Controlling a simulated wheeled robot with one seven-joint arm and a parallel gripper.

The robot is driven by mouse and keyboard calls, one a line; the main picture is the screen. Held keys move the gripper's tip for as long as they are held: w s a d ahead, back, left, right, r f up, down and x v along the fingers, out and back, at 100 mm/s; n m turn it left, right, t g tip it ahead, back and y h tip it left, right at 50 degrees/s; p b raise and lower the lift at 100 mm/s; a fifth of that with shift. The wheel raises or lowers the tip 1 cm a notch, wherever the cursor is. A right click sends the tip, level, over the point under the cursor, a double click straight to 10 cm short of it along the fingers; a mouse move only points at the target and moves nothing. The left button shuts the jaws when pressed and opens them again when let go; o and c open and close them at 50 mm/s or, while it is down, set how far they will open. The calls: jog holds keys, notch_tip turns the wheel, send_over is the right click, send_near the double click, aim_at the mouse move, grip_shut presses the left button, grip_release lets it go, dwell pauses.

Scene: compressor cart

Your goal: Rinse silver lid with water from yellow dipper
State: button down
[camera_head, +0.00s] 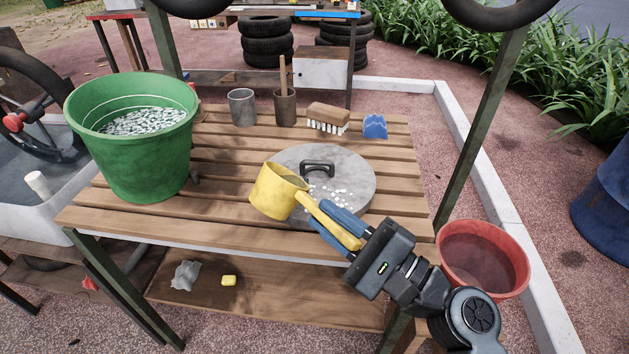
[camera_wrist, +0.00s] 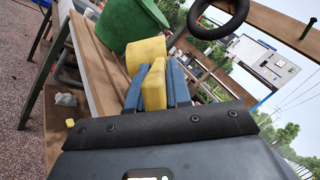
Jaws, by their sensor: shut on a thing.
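The silver lid (camera_head: 352,187) is a round grey disc with a dark handle (camera_head: 317,168), lying flat on the slatted wooden table. Small white beads, like water drops, lie on its middle. The yellow dipper (camera_head: 274,192) is tilted over the lid's left part; its bowl hides some of the lid, and I cannot tell if it touches. My gripper (camera_head: 340,227) is shut on the dipper's yellow handle, its blue fingers at the lid's front edge. In the wrist view the dipper (camera_wrist: 147,52) is held between the blue fingers (camera_wrist: 155,88). The dipper's inside is hidden.
A green bucket (camera_head: 140,165) full of white beads stands on the table's left. A red bucket (camera_head: 483,235) is at right. Posts flank the table.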

jog(key=shift+w+d+r+m+t+h+p, duration=0.2)
jog(key=shift+m+t+p, duration=0.35)
jog(key=shift+m, duration=0.75)
jog(key=shift+w+d+r+m+t+h+p, duration=0.2)
jog(key=shift+m+t+p, duration=0.35)
jog(key=shift+m, duration=0.75)
jog(key=shift+w+d+r+m+t+p, duration=0.1)
jog(key=shift+r+m+t+p, duration=0.4)
jog(key=shift+m, duration=0.8)
dwell(0.8)
jog(key=shift+w+d+f+m+t+h+p, duration=0.1)
jog(key=shift+w+d+m+t+h+p, duration=0.15)
jog(key=shift+m, duration=0.35)
jog(key=shift+w+d+m+t+h+p, duration=0.2)
jog(key=shift+d+m+p, duration=0.1)
jog(key=shift+m, duration=0.3)
jog(key=shift+w+d+m, duration=0.1)
jog(key=shift+m, duration=0.5)
